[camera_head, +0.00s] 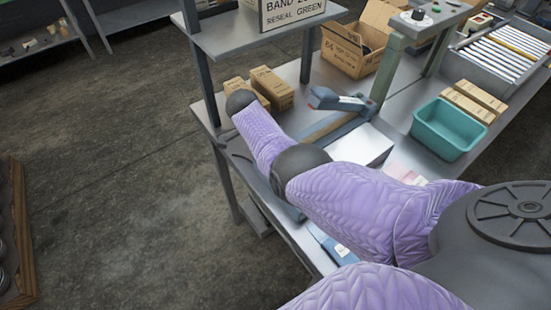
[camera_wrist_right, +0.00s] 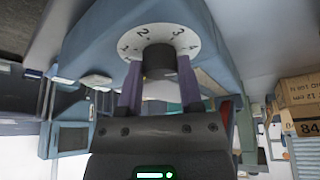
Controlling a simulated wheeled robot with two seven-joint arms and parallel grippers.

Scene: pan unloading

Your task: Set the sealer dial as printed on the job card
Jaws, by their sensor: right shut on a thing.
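The white dial (camera_wrist_right: 187,33) with black numerals 1, 2, 3 and 4 sits on the blue sealer body (camera_wrist_right: 98,28) in the right wrist view. My right gripper (camera_wrist_right: 159,78) is shut on the dark round knob (camera_wrist_right: 158,58) at the dial's centre. I cannot tell which numeral the knob is set to. In the head view the blue-grey sealer arm (camera_head: 335,99) shows on the bench, partly behind my purple-sleeved arm. My left gripper is not in view.
The metal bench (camera_head: 408,105) holds small cartons (camera_head: 268,86), an open box (camera_head: 352,45) and a teal bin (camera_head: 448,128). A raised shelf (camera_head: 235,35) stands at the back left. Cardboard boxes (camera_wrist_right: 298,92) show at right in the wrist view.

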